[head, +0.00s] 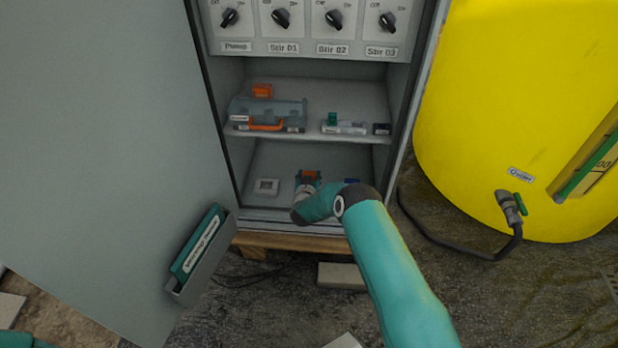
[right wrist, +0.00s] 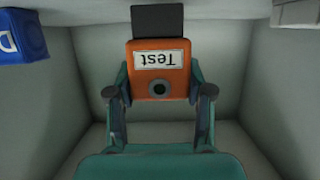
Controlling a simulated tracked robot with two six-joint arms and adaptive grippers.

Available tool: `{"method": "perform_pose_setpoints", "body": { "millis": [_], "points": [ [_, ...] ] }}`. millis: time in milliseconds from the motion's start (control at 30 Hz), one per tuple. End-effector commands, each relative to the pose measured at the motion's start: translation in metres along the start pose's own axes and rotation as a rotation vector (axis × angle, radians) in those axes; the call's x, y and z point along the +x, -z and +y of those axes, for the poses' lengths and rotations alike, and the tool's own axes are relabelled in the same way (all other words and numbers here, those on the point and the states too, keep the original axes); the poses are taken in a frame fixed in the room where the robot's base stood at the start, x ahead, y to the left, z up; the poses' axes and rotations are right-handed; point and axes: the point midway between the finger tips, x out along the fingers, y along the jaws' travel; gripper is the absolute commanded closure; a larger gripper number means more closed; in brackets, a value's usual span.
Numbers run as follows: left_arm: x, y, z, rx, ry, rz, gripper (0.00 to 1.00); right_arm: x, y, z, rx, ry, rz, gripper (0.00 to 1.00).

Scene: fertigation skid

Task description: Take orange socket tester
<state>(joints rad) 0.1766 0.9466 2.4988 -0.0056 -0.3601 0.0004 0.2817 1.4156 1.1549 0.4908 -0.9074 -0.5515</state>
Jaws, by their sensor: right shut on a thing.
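The orange socket tester (right wrist: 172,78) has a white label reading "Test", upside down in the right wrist view, a dark round spot and a dark grey end piece. My right gripper (right wrist: 159,88) is shut on it, one finger on each side. In the head view the tester (head: 309,175) shows as a small orange patch at the bottom compartment of the cabinet. My right gripper (head: 306,188) reaches in there, partly hidden by its own wrist. I cannot tell whether the tester touches the compartment floor. My left gripper does not show.
A white socket plate (head: 266,187) lies left of the tester, and a blue item (right wrist: 20,36) lies on the other side. The shelf (head: 318,134) above holds a clear case (head: 268,112) and small parts. The open door (head: 110,130) stands left; a yellow tank (head: 500,90) stands right.

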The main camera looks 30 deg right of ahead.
Motion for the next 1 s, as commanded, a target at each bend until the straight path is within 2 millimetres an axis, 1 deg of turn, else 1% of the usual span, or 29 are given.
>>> {"method": "perform_pose_setpoints", "body": {
  "millis": [33, 433, 833, 1000],
  "points": [
    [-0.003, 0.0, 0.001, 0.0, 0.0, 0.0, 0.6, -0.001, 0.004, 0.0, 0.0, 0.0, 0.002, 0.87],
    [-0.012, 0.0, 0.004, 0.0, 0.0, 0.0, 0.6, -0.007, 0.02, 0.0, 0.0, 0.0, 0.002, 0.87],
    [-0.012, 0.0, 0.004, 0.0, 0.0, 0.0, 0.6, -0.007, 0.021, 0.0, 0.0, 0.0, 0.002, 0.87],
    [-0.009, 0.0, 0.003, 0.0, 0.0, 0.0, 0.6, -0.007, 0.02, 0.0, 0.0, 0.001, 0.002, 0.87]
  ]
}}
